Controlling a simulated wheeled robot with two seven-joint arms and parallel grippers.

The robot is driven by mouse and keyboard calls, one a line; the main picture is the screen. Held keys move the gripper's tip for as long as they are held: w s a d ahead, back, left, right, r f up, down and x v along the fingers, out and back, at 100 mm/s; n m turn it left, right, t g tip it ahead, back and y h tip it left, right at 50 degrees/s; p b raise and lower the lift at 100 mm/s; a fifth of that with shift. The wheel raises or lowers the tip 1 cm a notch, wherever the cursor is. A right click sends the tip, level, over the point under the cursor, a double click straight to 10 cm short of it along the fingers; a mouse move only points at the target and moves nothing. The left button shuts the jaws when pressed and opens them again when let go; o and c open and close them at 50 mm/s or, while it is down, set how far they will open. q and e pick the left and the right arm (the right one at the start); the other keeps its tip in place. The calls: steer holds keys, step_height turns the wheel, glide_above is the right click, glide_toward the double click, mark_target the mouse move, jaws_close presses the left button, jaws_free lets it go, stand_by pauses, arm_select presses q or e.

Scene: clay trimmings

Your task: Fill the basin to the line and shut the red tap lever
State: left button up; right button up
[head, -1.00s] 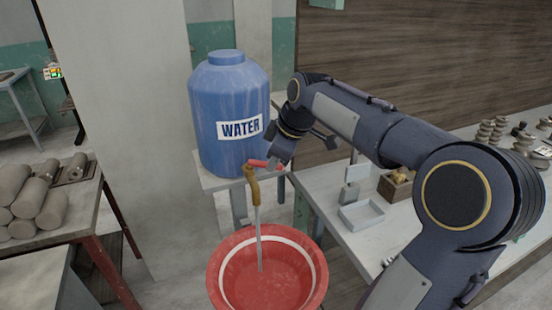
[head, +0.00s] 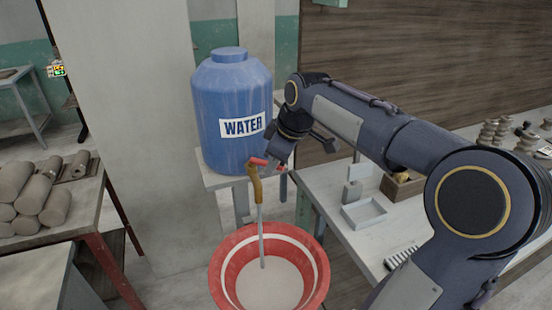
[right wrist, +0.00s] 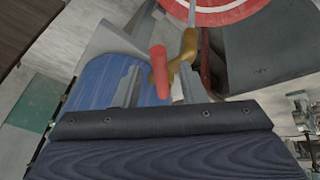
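The blue water barrel (head: 232,100) stands on a small stand, with a brass tap (head: 256,185) at its front. A thin stream (head: 261,240) runs from the tap into the red basin (head: 222,262). The basin holds pale grey water (head: 270,287); red wall shows between its surface and the white line (head: 318,262). My right gripper (head: 276,152) is at the red lever (head: 258,161). In the right wrist view the lever (right wrist: 159,72) lies between my right gripper's two spread fingers (right wrist: 157,88), with gaps showing. My left gripper is out of view.
A workbench (head: 335,215) with a small tray (head: 364,214) and a wooden box (head: 403,188) stands right of the basin. A table (head: 75,225) with clay rolls (head: 43,197) is at the left. A pale pillar (head: 140,130) stands behind.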

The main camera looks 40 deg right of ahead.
steer(key=v, duration=0.8)
steer(key=shift+f, duration=0.1)
stand_by(4.5)
steer(key=c, duration=0.5)
steer(key=shift+a+n, duration=0.2)
steer(key=shift+n, duration=0.1)
steer(key=shift+c, duration=1.3)
steer(key=a+n, duration=0.2)
steer(key=n, duration=0.1)
steer(key=a+r+n+g+h, duration=0.1)
steer(key=a+n, duration=0.1)
steer(key=n, duration=0.1)
steer(key=a+n+g+h+p, duration=0.1)
steer(key=n, duration=0.2)
steer(key=shift+a+r, duration=0.2)
steer(key=shift+a, duration=0.2)
jaws_close()
steer(key=a+r+n+h, duration=0.3)
steer(key=n, duration=0.4)
steer(key=d+x, duration=0.1)
steer(key=x, duration=1.2)
steer(key=shift+d+r+n+b, duration=0.25)
steer(key=shift+n+b, duration=0.1)
steer(key=shift+n, duration=0.05)
